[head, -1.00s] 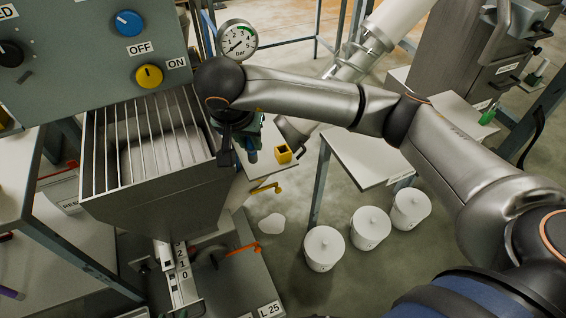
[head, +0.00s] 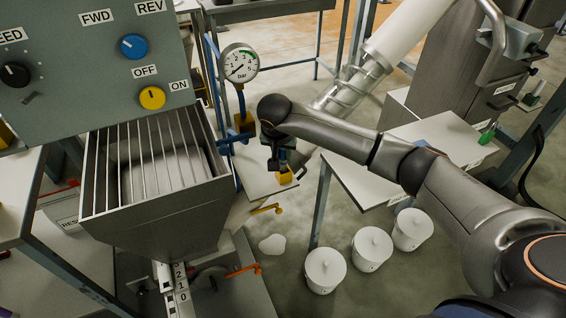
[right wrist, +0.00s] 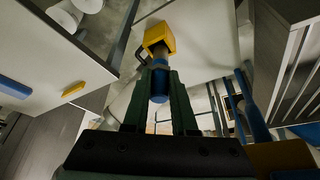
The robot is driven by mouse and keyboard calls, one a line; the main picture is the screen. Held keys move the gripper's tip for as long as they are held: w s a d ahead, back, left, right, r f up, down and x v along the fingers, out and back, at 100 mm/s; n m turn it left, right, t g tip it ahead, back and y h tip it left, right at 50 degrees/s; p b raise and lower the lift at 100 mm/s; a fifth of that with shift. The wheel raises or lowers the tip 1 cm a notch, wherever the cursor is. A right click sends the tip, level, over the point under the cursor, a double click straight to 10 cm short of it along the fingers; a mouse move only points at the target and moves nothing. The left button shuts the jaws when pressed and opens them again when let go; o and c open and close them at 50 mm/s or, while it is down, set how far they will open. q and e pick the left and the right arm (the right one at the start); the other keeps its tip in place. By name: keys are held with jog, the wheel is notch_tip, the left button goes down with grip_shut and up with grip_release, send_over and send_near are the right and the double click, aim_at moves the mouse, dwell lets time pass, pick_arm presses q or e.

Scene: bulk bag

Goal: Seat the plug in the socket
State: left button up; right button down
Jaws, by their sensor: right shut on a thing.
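My right gripper (head: 283,163) is shut on the blue plug (right wrist: 160,86), which shows between its two dark green fingers (right wrist: 160,98) in the right wrist view. The plug's pale front end points at the yellow socket (right wrist: 158,38), and the two overlap in that view. I cannot tell how far the plug's end is inside. In the head view the yellow socket (head: 285,176) sits on a pale stand, directly below my right gripper, which hides most of the plug. My left gripper is not in view.
A pressure gauge (head: 238,63) and a blue pipe with a yellow block (head: 243,122) stand left of my right gripper. The grated hopper (head: 150,195) is further left. Several white lidded pots (head: 325,268) stand on the floor. A white table (head: 365,170) is at right.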

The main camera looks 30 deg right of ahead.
aim_at(283, 164)
notch_tip(283, 164, down, 4)
jog(key=shift+s+r, duration=0.1)
jog(key=shift+r, duration=0.25)
jog(key=shift+f, duration=0.2)
jog(key=c, duration=0.7)
grip_release()
